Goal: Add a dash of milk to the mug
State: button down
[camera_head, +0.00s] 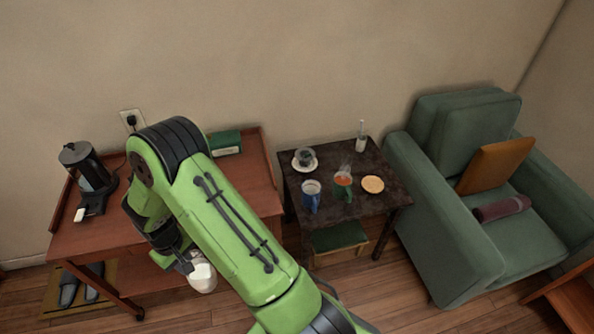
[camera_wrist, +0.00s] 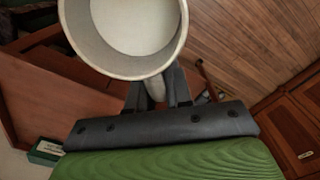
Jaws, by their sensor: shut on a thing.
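My gripper (camera_head: 188,264) is shut on the handle of a white jug (camera_head: 202,279), low in front of the wooden desk. In the wrist view the jug (camera_wrist: 165,68) is open at the top, with my gripper (camera_wrist: 158,98) at its handle. A pale round surface shows inside; I cannot tell whether it is milk or the bottom. The jug is well to the left of both mugs.
The dark side table (camera_head: 385,205) also holds a cup on a saucer (camera_head: 304,166), a round tan disc (camera_head: 373,184) and a slim bottle (camera_head: 361,142). A green armchair (camera_head: 450,225) is at right.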

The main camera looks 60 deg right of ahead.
aim_at(340, 191)
jog(key=k+l+u, duration=0.2)
jog(key=l+u, duration=0.2)
jog(key=k+l+u, duration=0.25)
jog(key=u, duration=0.15)
jog(key=k+l+u, duration=0.25)
jog(key=u, duration=0.15)
